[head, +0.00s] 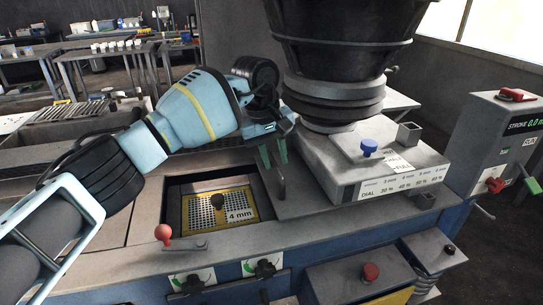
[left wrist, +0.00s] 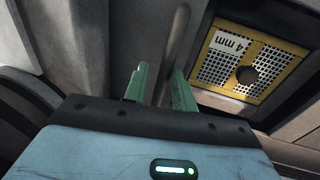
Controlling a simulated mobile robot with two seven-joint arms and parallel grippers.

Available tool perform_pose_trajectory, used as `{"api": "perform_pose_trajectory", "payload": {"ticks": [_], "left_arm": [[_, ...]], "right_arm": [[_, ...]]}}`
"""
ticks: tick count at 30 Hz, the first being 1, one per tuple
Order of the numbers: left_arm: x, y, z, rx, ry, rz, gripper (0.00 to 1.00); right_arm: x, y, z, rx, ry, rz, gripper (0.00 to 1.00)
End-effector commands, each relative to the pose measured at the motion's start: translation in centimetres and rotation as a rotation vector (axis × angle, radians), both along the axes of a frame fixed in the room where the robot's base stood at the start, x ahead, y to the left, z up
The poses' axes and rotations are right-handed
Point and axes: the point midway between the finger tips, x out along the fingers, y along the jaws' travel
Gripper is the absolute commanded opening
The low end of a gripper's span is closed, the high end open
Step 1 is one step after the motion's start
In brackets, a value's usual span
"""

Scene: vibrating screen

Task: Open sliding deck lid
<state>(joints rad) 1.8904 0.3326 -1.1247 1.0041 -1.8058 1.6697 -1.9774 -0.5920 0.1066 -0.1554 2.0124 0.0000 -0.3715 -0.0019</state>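The sliding deck lid (head: 293,200) is a flat grey plate to the right of a square deck opening. The opening is uncovered and shows a yellow-framed mesh screen (head: 241,213) marked 4 mm, with a dark knob. The screen also shows in the left wrist view (left wrist: 232,83). An upright grey bar handle (head: 281,182) stands at the lid's left edge. My left gripper (head: 273,155) is at the top of this handle, its green fingers apart. In the left wrist view the bar (left wrist: 178,40) runs down between the fingers; contact on both sides is unclear. My right gripper is out of view.
A black hopper (head: 337,40) rises close to the right of my left gripper. A grey dial box (head: 370,165) with a blue knob stands beside the lid. A red-knobbed lever (head: 163,235) stands in front of the opening.

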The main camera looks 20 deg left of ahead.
Motion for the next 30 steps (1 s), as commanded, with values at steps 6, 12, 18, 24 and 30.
{"api": "perform_pose_trajectory", "payload": {"ticks": [6, 12, 18, 24, 30], "left_arm": [[-0.1, 0.1, -0.1, 0.002, 0.004, 0.001, 0.36], [-0.1, 0.3, 0.3, 0.004, 0.004, 0.002, 0.36], [-0.3, 0.7, 2.9, 0.004, 0.002, 0.002, 0.36], [-0.6, 1.1, 5.9, 0.002, 0.002, 0.002, 0.36], [-0.8, 1.3, 7.4, 0.002, 0.004, 0.001, 0.36]], "right_arm": [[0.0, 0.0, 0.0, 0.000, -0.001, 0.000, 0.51], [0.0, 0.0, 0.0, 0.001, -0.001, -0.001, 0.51], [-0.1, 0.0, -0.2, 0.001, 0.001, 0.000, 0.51], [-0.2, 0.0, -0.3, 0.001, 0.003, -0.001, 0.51], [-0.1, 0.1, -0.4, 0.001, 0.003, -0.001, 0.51]]}}
